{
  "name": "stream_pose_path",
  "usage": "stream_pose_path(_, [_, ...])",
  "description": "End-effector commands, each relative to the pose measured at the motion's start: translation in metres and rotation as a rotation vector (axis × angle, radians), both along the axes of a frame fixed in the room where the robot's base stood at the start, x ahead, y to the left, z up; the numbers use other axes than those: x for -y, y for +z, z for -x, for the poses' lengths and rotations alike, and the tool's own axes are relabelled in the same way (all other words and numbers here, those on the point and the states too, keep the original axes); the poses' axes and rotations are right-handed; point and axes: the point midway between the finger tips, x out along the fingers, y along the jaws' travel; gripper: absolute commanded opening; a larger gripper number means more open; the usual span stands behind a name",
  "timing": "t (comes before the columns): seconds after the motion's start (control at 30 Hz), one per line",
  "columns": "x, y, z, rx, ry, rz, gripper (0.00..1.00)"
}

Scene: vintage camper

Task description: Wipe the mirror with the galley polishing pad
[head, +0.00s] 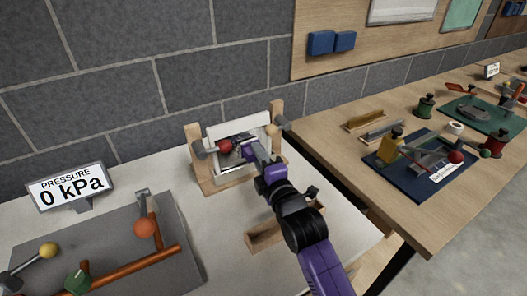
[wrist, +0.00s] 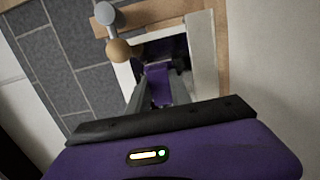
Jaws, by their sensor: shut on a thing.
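The mirror (head: 229,156) is a dark reflective panel in a white surround, held upright or slightly tilted in a wooden stand (head: 196,134). In the wrist view the mirror (wrist: 166,48) reflects my purple arm. My gripper (head: 250,153) reaches in front of the mirror's right part; in the wrist view its fingers (wrist: 150,98) point at the glass. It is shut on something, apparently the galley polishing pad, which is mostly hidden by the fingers. I cannot tell whether the pad touches the glass.
An open wooden tray (head: 262,240) lies beneath my arm. A grey pipe panel (head: 110,255) and a pressure sign (head: 68,188) stand at left. A wooden bench (head: 340,130) with tools is at right. White tabletop shows between.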

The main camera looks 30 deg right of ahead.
Motion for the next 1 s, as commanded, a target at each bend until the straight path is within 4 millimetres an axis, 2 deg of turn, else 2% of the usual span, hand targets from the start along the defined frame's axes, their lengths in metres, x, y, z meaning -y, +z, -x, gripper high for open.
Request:
stream_pose_path(0.43, [-0.03, -0.001, -0.003, 0.002, 0.004, 0.002, 0.0])
stream_pose_path(0.73, [-0.042, -0.001, -0.003, 0.001, 0.005, 0.0, 0.0])
stream_pose_path(1.0, [-0.063, -0.001, -0.002, 0.003, 0.005, 0.0, 0.0])
